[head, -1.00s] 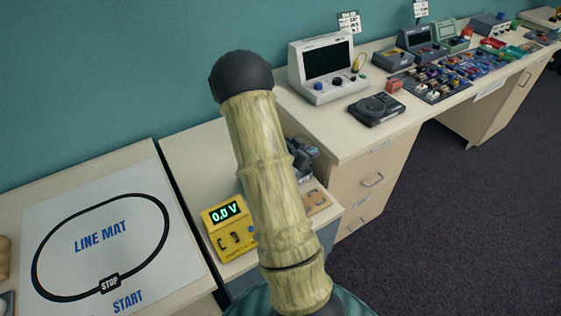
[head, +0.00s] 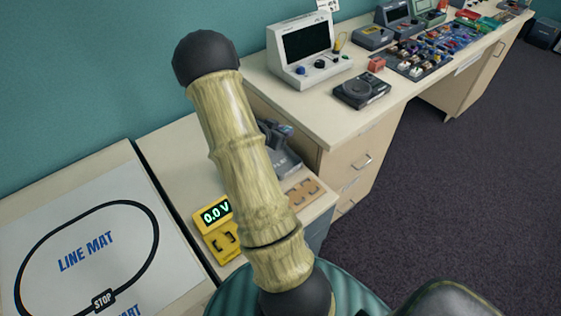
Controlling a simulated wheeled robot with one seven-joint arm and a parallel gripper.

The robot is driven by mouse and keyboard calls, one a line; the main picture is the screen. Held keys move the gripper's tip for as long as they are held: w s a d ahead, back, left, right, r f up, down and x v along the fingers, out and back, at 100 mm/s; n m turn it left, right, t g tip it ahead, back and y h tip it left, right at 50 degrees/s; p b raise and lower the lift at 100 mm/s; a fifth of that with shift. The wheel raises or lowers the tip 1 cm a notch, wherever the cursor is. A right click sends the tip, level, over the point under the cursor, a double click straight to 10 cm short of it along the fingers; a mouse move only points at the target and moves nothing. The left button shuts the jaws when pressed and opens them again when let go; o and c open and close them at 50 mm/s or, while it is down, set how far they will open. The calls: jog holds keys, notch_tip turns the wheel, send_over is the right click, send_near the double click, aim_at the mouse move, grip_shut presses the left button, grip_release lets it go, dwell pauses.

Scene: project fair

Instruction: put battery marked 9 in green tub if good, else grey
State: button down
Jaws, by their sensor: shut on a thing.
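A yellow tester (head: 222,232) stands on the low bench left of my arm, and its display reads 0.0 V. Its two dark contact clips are partly visible, and I see nothing in them. The battery marked 9, the green tub and the grey tub cannot be made out in this view. My bamboo-patterned arm fills the middle of the picture and hides part of the bench. My gripper is not in view.
A grey device (head: 282,150) and a brown board (head: 304,193) sit behind my arm. A line mat (head: 70,250) lies at left. The longer bench (head: 320,115) carries a white instrument (head: 303,50) and several small parts. Dark floor (head: 440,180) at right is clear.

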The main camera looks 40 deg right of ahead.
jog(key=f+b, duration=0.4)
jog(key=f, duration=0.1)
jog(key=shift+w+f+b, duration=0.2)
jog(key=shift+f+b, duration=0.15)
jog(key=shift+b, duration=0.05)
jog(key=shift+s+r, duration=0.1)
jog(key=shift+s, duration=0.05)
jog(key=c, duration=1.1)
grip_release()
jog(key=shift+s+d, duration=0.1)
jog(key=shift+s, duration=0.05)
